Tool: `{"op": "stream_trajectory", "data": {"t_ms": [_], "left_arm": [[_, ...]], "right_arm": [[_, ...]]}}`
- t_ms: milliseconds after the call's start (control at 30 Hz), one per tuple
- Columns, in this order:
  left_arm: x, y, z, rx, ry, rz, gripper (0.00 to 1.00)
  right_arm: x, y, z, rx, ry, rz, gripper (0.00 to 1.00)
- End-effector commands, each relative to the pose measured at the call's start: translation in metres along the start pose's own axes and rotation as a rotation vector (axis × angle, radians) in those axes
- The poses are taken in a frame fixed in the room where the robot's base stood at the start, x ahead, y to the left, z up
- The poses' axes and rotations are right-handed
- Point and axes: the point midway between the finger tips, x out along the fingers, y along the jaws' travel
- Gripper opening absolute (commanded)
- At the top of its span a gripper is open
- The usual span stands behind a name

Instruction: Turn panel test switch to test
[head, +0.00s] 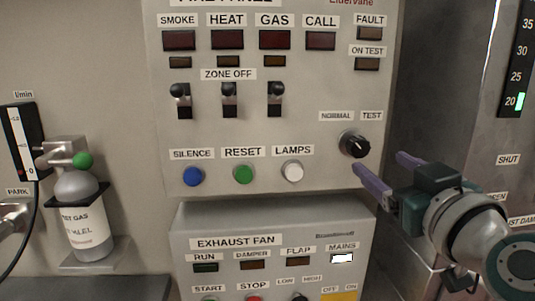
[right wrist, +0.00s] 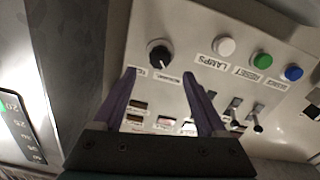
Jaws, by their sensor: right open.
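The panel test switch is a black rotary knob (head: 354,143) at the lower right of the fire panel (head: 330,85), under the labels NORMAL and TEST. It also shows in the right wrist view (right wrist: 158,53). I cannot tell surely which label it points to. The ON TEST lamp (head: 367,64) is dark. My right gripper (head: 380,162) is open and empty, its two purple fingers just below and right of the knob in the head view. In the right wrist view, the knob is just beyond the gap between the fingertips (right wrist: 158,73). My left gripper is out of view.
Blue SILENCE (head: 193,176), green RESET (head: 244,174) and white LAMPS (head: 292,171) buttons sit left of the knob. Three zone toggles (head: 229,95) are above them. The exhaust fan box (head: 275,218) juts out below. A gas bottle (head: 85,215) stands at left.

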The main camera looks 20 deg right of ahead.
Motion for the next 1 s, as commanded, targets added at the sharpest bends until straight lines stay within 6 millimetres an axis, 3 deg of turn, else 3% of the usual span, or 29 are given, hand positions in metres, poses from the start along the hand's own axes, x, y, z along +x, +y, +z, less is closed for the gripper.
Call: {"op": "stream_trajectory", "data": {"t_ms": [300,500,933,1000], "left_arm": [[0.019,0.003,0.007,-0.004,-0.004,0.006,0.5],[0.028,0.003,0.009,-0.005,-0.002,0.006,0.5],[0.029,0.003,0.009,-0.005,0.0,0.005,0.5],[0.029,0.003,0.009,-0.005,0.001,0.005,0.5]], "right_arm": [[0.055,-0.002,0.002,0.003,0.001,-0.003,0.74],[0.078,-0.001,0.001,0.002,-0.001,-0.003,0.74],[0.086,-0.001,-0.001,0.0,-0.002,-0.004,0.74],[0.086,-0.001,0.0,0.0,-0.002,-0.004,0.66]]}}
